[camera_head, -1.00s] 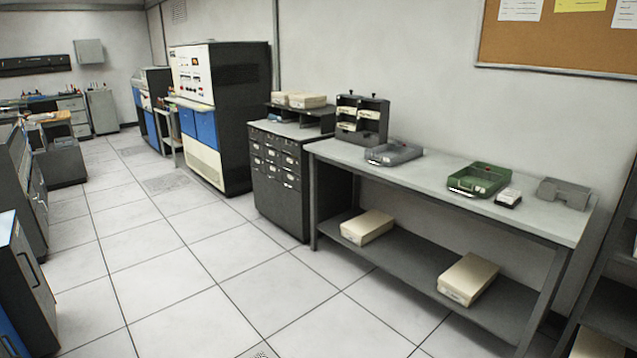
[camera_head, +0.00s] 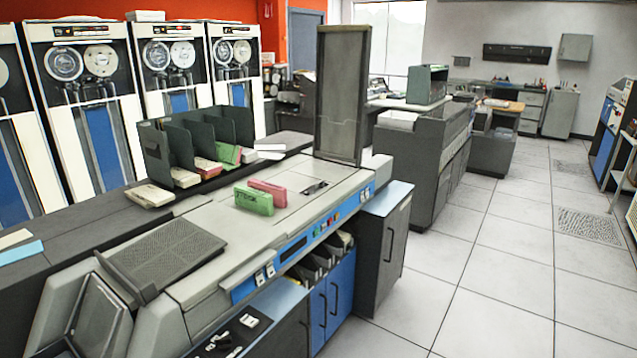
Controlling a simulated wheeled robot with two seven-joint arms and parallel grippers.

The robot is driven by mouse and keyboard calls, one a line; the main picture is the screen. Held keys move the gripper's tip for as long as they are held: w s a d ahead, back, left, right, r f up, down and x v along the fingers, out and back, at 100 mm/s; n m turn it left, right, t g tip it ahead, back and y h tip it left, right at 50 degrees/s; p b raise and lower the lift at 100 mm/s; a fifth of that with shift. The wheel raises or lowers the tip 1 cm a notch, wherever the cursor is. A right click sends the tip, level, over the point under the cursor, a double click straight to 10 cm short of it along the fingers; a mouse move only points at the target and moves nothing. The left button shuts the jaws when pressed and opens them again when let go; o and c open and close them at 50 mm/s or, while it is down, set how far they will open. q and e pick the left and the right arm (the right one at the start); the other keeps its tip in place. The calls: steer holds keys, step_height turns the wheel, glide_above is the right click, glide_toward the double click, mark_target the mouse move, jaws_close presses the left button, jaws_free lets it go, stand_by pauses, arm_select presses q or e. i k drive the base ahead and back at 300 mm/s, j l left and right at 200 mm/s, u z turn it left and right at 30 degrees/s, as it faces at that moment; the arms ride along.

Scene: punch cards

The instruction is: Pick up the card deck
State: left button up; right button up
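A green card deck (camera_head: 254,200) stands on the light top of the card machine (camera_head: 300,185) in the middle of the view. A pink card deck (camera_head: 267,193) stands close behind it, slightly to the right. I cannot tell which deck the task names. Neither of my grippers is in view.
A tall dark panel (camera_head: 342,95) rises from the machine's far end. A dark perforated plate (camera_head: 175,255) lies at its near left. Tape cabinets (camera_head: 92,95) line the back left. The tiled floor (camera_head: 490,260) on the right is open. A grey-blue cabinet (camera_head: 385,245) juts out beside the machine.

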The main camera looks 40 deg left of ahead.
mark_target(279, 193)
steer(key=i+u, duration=0.25)
steer(key=i, duration=0.5)
steer(key=i+u, duration=0.2)
steer(key=i, duration=0.55)
steer(key=i+l+u, duration=0.25)
steer(key=i, duration=0.5)
steer(key=i+u, duration=0.25)
steer(key=u, duration=0.15)
steer(key=i+u, duration=0.25)
steer(key=u, duration=0.15)
steer(key=i+l+u, duration=0.1)
steer(key=i+u, duration=0.15)
steer(key=u, duration=0.15)
steer(key=i+l+u, duration=0.15)
steer(key=u, duration=0.25)
steer(key=i, duration=0.05)
